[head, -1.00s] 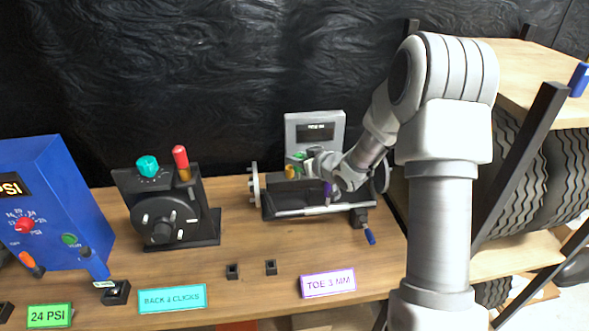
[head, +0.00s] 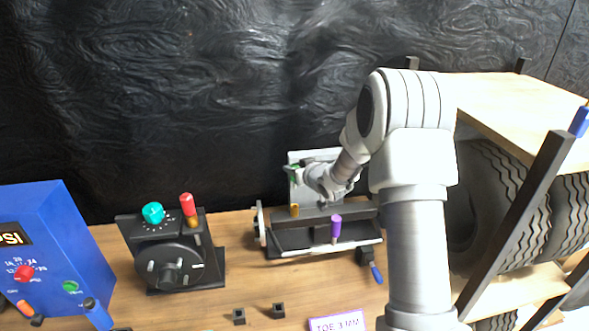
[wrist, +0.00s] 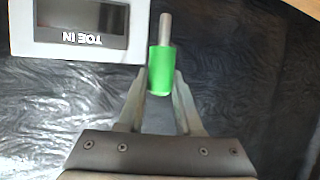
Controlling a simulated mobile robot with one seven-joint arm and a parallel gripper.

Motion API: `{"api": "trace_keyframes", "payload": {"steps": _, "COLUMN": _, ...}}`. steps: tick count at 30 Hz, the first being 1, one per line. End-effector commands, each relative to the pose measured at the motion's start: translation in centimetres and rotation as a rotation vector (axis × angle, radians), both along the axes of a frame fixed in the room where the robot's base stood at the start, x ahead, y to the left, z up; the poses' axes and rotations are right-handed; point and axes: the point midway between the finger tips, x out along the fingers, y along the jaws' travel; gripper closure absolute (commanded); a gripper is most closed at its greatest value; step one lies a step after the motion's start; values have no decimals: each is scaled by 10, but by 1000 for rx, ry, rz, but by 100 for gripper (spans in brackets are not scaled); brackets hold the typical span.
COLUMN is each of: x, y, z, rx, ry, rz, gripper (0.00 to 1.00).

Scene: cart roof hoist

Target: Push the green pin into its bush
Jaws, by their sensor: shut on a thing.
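The green pin (wrist: 160,70) has a green grip and a bare metal shank. My gripper (wrist: 160,82) is shut on its green grip, and the shank points away from the jaws. In the head view the green pin (head: 291,168) shows at the tip of my gripper, in front of the grey display panel. A brass-coloured part (head: 294,209), which looks like the bush, stands on the toe fixture (head: 290,238) below the pin. The pin is clear of it, with a visible gap between. The bush's opening cannot be made out.
A purple pin (head: 336,228) stands upright on the fixture. The "TOE IN" display (wrist: 80,25) is beside the held pin. A black dial unit (head: 170,260) with teal and red knobs stands left, then a blue PSI box (head: 45,240). A tyre shelf (head: 500,95) is right.

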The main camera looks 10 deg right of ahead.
Motion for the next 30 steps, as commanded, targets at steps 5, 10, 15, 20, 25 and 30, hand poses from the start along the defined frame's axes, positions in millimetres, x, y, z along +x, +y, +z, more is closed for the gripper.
{"api": "trace_keyframes", "payload": {"steps": 5, "x": 0, "y": 0, "z": -2, "rx": 0, "ry": -1, "rz": 0, "gripper": 100}}
{"api": "trace_keyframes", "payload": {"steps": 10, "x": 0, "y": 0, "z": -14, "rx": 0, "ry": 0, "rz": 0, "gripper": 100}}
{"api": "trace_keyframes", "payload": {"steps": 15, "x": 0, "y": 0, "z": -31, "rx": 0, "ry": 0, "rz": 0, "gripper": 100}}
{"api": "trace_keyframes", "payload": {"steps": 20, "x": 0, "y": 0, "z": -47, "rx": 0, "ry": 0, "rz": 0, "gripper": 100}}
{"api": "trace_keyframes", "payload": {"steps": 25, "x": 0, "y": 0, "z": -57, "rx": -1, "ry": 0, "rz": 0, "gripper": 100}}
{"api": "trace_keyframes", "payload": {"steps": 30, "x": 0, "y": 0, "z": -58, "rx": -1, "ry": -1, "rz": 0, "gripper": 100}}
